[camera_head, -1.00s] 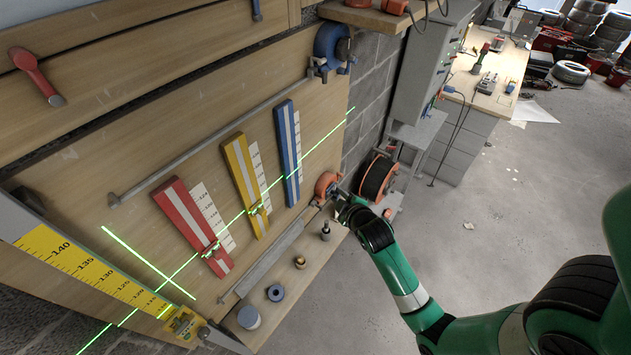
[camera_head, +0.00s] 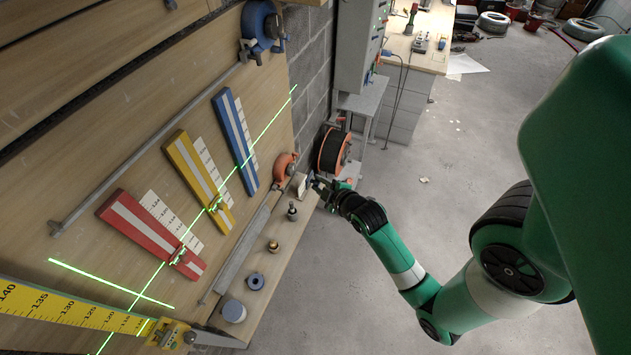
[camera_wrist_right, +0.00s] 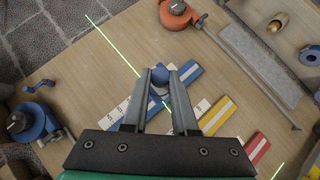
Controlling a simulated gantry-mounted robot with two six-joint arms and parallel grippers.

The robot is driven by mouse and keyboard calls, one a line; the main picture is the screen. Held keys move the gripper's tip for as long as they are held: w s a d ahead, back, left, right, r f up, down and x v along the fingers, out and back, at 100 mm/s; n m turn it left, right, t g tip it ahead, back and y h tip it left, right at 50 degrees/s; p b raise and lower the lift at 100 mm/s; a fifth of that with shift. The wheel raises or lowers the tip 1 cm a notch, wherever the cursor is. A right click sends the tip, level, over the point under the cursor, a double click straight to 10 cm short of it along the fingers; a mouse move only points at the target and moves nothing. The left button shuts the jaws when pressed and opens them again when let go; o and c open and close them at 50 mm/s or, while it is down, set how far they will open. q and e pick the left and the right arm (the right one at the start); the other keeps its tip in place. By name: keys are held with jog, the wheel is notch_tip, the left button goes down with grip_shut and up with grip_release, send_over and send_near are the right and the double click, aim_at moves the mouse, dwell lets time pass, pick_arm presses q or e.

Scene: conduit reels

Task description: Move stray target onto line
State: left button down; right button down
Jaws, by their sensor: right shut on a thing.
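My right gripper (camera_head: 314,183) is right of the board, near the far end of the narrow shelf. It is shut on a small target, whose pale face (camera_head: 299,184) shows at the jaws. In the right wrist view, a round blue part (camera_wrist_right: 160,76) sits between the fingertips (camera_wrist_right: 161,82). A green laser line (camera_head: 272,121) runs diagonally across the board. It crosses a red strip (camera_head: 140,226), a yellow strip (camera_head: 185,161) and a blue strip (camera_head: 230,125), each with a white stripe and a scale beside it. My left gripper is out of view.
An orange clamp-like tool (camera_head: 284,166) is close left of my right gripper. The shelf holds a dark upright fitting (camera_head: 292,212), a brass piece (camera_head: 273,246), a blue ring (camera_head: 255,281) and a pale cylinder (camera_head: 233,311). A blue reel (camera_head: 258,22) stands above; a cable reel (camera_head: 331,152) is behind.

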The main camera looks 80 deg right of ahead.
jog(key=s, duration=0.2)
jog(key=s+a+p, duration=0.1)
jog(key=s, duration=0.1)
jog(key=shift+s, duration=0.25)
dwell(0.5)
dwell(0.4)
jog(key=w+a+r+n+t+y+p, duration=0.1)
jog(key=w+a+r+n+y+p, duration=0.2)
jog(key=a, duration=0.6)
jog(key=w+a+r+n+t+y+p, duration=0.1)
jog(key=w+a+r+n+y+p, duration=0.2)
jog(key=w+a, duration=0.3)
jog(key=w+a+r+n+t+y+p, duration=0.2)
jog(key=w+a+r+n+y+p, duration=0.1)
jog(key=a, duration=0.9)
jog(key=w+r+n+p, duration=0.1)
jog(key=p, duration=0.1)
jog(key=shift+w+a+p, duration=0.3)
jog(key=shift+w+p, duration=0.05)
jog(key=shift+w, duration=0.05)
